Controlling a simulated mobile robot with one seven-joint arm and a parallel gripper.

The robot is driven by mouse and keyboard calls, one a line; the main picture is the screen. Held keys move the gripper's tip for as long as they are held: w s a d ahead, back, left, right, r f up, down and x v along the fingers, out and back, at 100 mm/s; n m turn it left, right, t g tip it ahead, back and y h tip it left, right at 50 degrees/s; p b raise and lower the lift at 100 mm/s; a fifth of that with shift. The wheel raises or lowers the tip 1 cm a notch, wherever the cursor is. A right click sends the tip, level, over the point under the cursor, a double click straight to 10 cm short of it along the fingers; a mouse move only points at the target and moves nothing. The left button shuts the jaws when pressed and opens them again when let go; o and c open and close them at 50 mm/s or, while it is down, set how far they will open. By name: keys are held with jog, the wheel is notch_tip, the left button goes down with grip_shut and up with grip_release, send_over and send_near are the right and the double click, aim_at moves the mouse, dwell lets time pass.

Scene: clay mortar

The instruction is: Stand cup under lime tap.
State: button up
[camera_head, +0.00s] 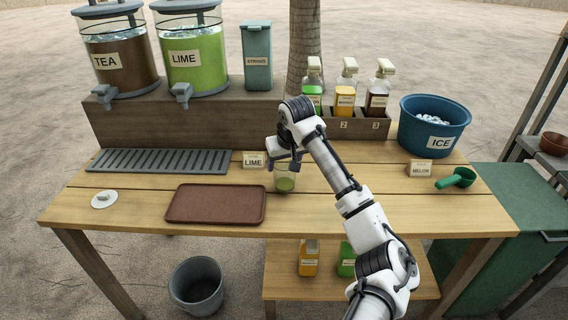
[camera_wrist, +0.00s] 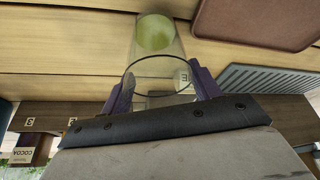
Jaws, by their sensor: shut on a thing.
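A clear cup (camera_head: 284,180) with a little green at its bottom stands upright at the table's middle, right of the brown tray. My gripper (camera_head: 285,160) is shut on the cup near its rim. In the wrist view the cup (camera_wrist: 155,50) shows between the two purple fingers of my gripper (camera_wrist: 162,90). The lime dispenser (camera_head: 195,60), a clear tank of green liquid, stands on the wooden riser at the back left. Its grey lime tap (camera_head: 183,92) is at the tank's lower front, above the drip grate (camera_head: 157,161). I cannot tell whether the cup touches the table.
A tea dispenser (camera_head: 118,60) stands left of the lime one. The brown tray (camera_head: 216,204) lies in front of the grate. Syrup bottles and an ice bucket (camera_head: 434,124) are at the right. The grate is clear.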

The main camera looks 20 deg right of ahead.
jog(key=shift+f, duration=0.45)
jog(key=shift+f, duration=0.15)
jog(key=o, duration=1)
jog(key=b+v, duration=0.1)
jog(key=v, duration=1.1)
